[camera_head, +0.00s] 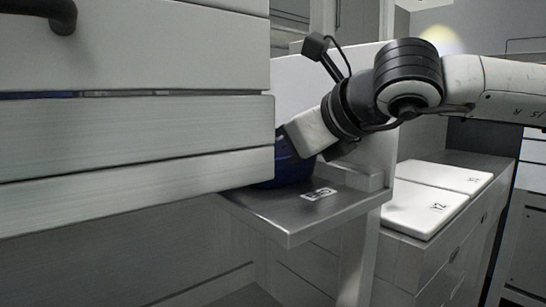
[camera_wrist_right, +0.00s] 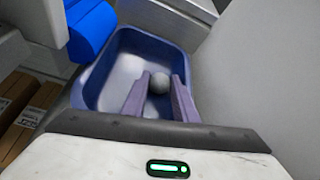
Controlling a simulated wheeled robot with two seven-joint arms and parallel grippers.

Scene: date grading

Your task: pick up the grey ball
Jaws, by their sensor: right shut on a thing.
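The grey ball (camera_wrist_right: 158,84) sits between the fingertips of my right gripper (camera_wrist_right: 159,82) in the right wrist view. The gripper is shut on it, inside a dark blue bin (camera_wrist_right: 87,91). I cannot tell whether the ball still touches the bin's floor. In the head view part of the blue bin (camera_head: 285,169) shows on a metal shelf, beneath my right wrist. The right fingers and the ball are hidden there. My left gripper is not in view.
White panels (camera_head: 135,135) at the left cover part of the bin in the head view. The bin stands on a metal shelf (camera_head: 300,212) with a printed label. White boards (camera_head: 425,208) lie on the counter at the right. A bright blue object (camera_wrist_right: 88,25) stands beside the bin.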

